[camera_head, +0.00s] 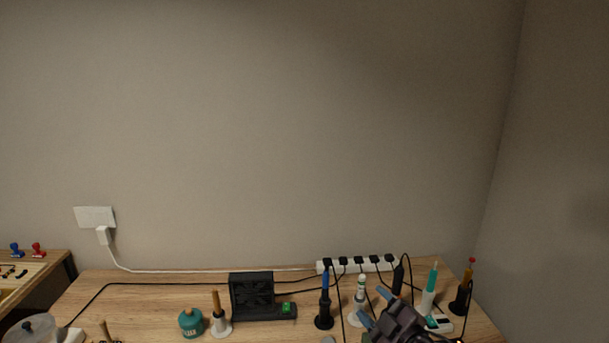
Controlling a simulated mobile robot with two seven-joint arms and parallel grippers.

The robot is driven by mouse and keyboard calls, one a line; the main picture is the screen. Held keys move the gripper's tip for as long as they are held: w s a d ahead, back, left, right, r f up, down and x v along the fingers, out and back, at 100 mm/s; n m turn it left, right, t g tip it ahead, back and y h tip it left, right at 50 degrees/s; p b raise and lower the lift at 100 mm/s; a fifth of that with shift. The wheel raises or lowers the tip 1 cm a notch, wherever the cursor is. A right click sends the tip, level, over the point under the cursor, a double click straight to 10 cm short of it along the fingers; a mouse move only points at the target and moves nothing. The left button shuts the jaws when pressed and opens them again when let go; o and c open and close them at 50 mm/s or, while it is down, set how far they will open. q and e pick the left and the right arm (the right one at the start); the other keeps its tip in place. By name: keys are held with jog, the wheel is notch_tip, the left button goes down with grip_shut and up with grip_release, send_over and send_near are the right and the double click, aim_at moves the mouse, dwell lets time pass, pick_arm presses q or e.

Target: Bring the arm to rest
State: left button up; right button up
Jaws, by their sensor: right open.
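My right gripper (373,306) shows at the bottom right of the head view, over the front part of the wooden workbench (150,287). Its two blue-grey fingertips are apart, and I see nothing held between them. The rest of my right arm runs out of the bottom edge. My left gripper is not in view.
A blue-handled iron in a black stand (325,300) is left of the gripper. A teal syringe-like tool (430,290) and an orange-handled tool (465,287) stand to its right. A black fan unit (252,296), a teal pot (191,322) and a power strip (358,265) are also there.

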jog(key=s+d+f+m+g+h, duration=0.2)
jog(key=s+d+f+m+h, duration=0.2)
jog(key=s+f, duration=0.6)
jog(key=s+d+f+m+g+h, duration=0.2)
jog(key=s+d+f+m+h, duration=0.2)
jog(key=s+d+f+m, duration=0.5)
jog(key=s+f+m, duration=0.1)
jog(key=s+f, duration=0.1)
jog(key=s, duration=0.6)
jog(key=shift+f+h, duration=0.2)
jog(key=shift+h, duration=0.2)
